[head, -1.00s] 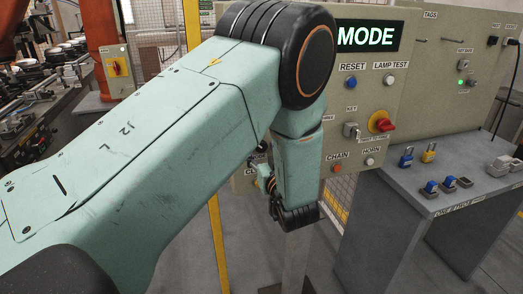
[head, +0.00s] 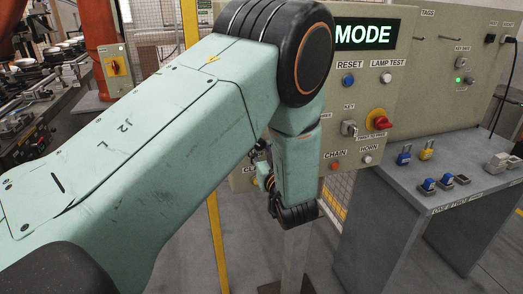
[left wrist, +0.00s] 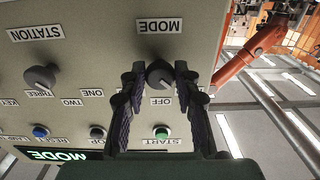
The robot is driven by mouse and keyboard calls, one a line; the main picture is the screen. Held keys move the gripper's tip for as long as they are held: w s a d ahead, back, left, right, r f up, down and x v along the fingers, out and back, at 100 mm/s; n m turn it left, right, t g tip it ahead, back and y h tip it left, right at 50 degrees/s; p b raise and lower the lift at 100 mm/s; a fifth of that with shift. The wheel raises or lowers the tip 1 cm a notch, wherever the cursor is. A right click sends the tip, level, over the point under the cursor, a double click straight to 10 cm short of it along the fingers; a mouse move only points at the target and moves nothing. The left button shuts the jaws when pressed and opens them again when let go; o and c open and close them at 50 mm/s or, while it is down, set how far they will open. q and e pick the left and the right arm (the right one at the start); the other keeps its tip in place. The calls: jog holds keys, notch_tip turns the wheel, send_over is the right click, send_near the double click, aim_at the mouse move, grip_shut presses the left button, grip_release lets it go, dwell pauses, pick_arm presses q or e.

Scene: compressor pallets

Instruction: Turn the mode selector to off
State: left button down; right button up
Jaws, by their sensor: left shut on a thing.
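The mode selector (left wrist: 160,75) is a dark round knob on the beige panel. It shows upside down in the left wrist view, between the MODE label (left wrist: 160,26) and the OFF label (left wrist: 161,101). My left gripper (left wrist: 159,70) has a dark finger on each side of the knob and is shut on it. I cannot make out which way the knob's pointer faces. In the head view my left arm hides most of this gripper and the knob. My right gripper is not in view.
The station selector (left wrist: 39,78) sits beside the mode knob on the panel. The green start button (left wrist: 162,132) is near the fingers. In the head view a red emergency knob (head: 378,121) and key switch (head: 349,128) are right of my arm. A grey bench (head: 400,185) holds padlocks.

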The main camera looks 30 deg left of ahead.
pick_arm(q)
jog(key=shift+r+m, duration=0.15)
jog(key=shift+m, duration=0.25)
jog(key=m+p, duration=0.1)
jog(key=m, duration=0.1)
jog(key=shift+m+p, duration=0.4)
jog(key=m+p, duration=0.2)
jog(key=m, duration=0.3)
jog(key=shift+r, duration=0.1)
jog(key=shift+m, duration=0.3)
